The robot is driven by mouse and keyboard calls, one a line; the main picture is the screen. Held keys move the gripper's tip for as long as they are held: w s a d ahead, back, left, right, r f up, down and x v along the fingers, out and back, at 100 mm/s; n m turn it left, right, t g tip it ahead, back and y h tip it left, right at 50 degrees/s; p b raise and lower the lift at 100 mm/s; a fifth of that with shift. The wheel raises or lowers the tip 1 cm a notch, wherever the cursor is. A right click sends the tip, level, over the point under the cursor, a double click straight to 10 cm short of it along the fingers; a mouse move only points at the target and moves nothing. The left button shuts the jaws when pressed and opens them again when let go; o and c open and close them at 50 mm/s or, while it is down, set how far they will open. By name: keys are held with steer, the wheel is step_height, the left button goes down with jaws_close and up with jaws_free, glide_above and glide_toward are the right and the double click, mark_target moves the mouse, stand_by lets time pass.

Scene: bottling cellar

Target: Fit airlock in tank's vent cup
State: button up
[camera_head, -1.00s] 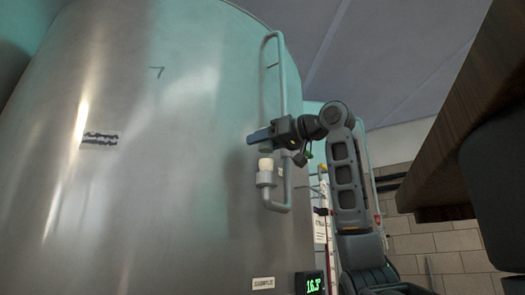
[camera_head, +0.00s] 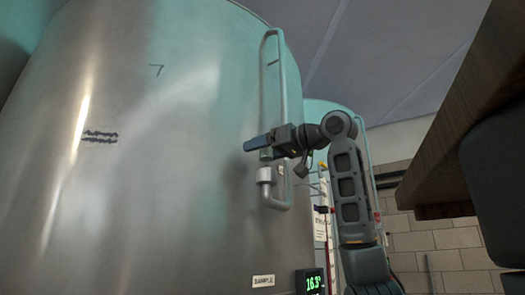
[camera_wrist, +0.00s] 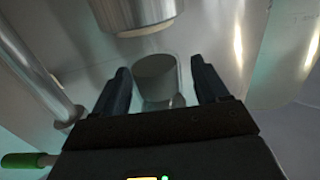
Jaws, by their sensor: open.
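The large steel tank (camera_head: 170,170) fills the left and middle of the head view. Its vent cup (camera_head: 264,175) is a short pale metal cylinder on the side pipe. My gripper (camera_head: 256,143) is just above the cup, its fingers pointing left. In the wrist view, my gripper (camera_wrist: 163,84) is open, with a finger on each side of a grey cylinder with clear edges, apparently the airlock (camera_wrist: 154,74). A wider metal cylinder, likely the vent cup (camera_wrist: 133,10), shows beyond it.
A vertical pipe (camera_head: 284,80) runs up the tank close to my gripper; a pipe (camera_wrist: 42,75) shows at left in the wrist view, with a green handle (camera_wrist: 22,160) below it. A dark wooden overhang (camera_head: 465,120) is at the right.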

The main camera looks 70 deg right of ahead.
steer(key=shift+r, duration=0.1)
steer(key=b+v, duration=0.2)
steer(key=v, duration=1)
steer(key=shift+r, duration=0.1)
steer(key=shift+a, duration=0.1)
